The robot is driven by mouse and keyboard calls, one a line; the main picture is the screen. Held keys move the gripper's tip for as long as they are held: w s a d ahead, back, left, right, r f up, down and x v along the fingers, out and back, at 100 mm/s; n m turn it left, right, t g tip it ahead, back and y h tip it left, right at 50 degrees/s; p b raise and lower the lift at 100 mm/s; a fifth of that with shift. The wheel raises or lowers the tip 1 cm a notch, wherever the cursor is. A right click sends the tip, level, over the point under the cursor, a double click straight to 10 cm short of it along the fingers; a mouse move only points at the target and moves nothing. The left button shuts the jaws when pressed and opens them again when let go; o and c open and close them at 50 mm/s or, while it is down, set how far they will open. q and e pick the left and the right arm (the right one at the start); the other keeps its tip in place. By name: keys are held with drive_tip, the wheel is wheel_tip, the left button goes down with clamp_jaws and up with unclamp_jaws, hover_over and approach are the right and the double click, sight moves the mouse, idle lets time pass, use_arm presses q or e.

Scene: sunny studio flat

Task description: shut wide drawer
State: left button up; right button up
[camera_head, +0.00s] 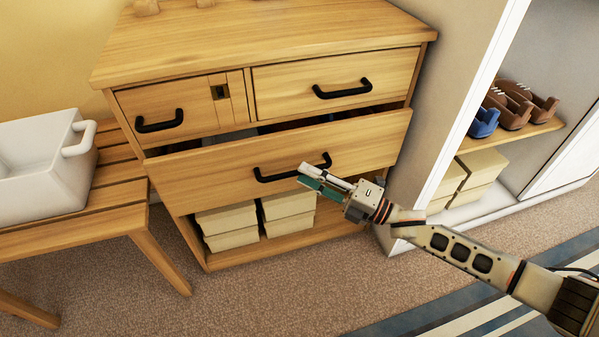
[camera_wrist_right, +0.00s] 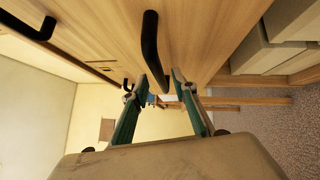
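The wide drawer (camera_head: 365,142) of the wooden chest is pulled partly out, with a dark gap above its front. Its black bar handle (camera_head: 277,176) is in the middle of the front. My right gripper (camera_head: 303,174) is at the right half of this handle. In the right wrist view my right gripper (camera_wrist_right: 158,80) has its two green fingers apart, and one end of the handle (camera_wrist_right: 151,45) shows between the tips. I cannot tell whether the fingers touch the handle or the drawer front. My left gripper is not in view.
Two smaller drawers (camera_head: 330,84) above look shut. Pale boxes (camera_head: 228,222) stand on the open shelf below. A wooden bench (camera_head: 105,205) with a white tub (camera_head: 38,165) is close at left. A white shelf unit (camera_head: 440,175) stands at right. The carpet in front (camera_head: 255,295) is clear.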

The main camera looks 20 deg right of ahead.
drive_tip(key=shift+x, duration=1.3)
clamp_jaws()
